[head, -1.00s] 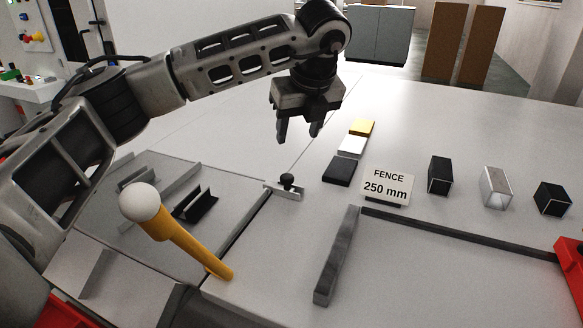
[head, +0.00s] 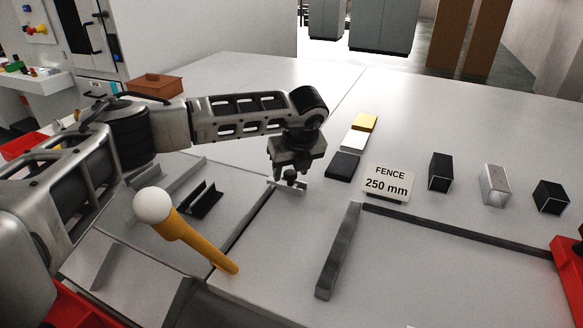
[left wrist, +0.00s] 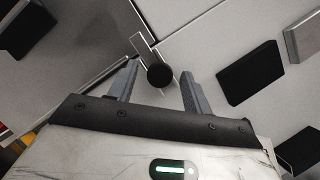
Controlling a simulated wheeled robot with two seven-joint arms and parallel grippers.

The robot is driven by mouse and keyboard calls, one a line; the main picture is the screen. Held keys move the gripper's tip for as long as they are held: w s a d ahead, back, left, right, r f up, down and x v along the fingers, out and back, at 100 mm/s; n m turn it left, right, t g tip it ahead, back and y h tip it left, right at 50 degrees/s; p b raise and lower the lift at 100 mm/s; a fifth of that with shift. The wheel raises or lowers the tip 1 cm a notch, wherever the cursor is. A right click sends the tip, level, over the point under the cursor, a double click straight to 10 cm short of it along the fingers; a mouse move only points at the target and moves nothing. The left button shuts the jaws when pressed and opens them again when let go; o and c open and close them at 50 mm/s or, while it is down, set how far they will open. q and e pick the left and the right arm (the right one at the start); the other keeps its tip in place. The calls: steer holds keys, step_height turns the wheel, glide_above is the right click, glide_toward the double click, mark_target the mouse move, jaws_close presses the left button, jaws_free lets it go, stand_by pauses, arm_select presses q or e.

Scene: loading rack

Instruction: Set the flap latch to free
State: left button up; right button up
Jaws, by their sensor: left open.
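The flap latch (head: 289,188) is a small metal plate with a round black knob (head: 291,174) on top, at the seam beside the left panel (head: 225,215). In the left wrist view the black knob (left wrist: 159,76) sits between my two fingers, and the latch's metal strip (left wrist: 143,48) runs slantwise beneath it. My left gripper (head: 290,177) points down over the latch, open, with a finger on each side of the knob. I see gaps between the knob and both fingers in the left wrist view (left wrist: 158,73). My right gripper is not in view.
A yellow lever (head: 200,243) with a white ball stands tilted at the front left. A grey bar (head: 338,255), a fence sign (head: 388,181) and several small blocks lie to the right. Black, white and yellow pads (head: 353,141) lie just right of the gripper.

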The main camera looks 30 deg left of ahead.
arm_select(q)
jaws_close()
steer(key=shift+d+f+b, duration=0.1)
steer(key=shift+d+b, duration=0.75)
steer(key=shift+d, duration=0.6)
jaws_free()
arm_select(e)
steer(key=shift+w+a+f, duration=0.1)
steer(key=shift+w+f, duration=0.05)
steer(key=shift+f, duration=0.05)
arm_select(q)
steer(key=shift+r, duration=0.25)
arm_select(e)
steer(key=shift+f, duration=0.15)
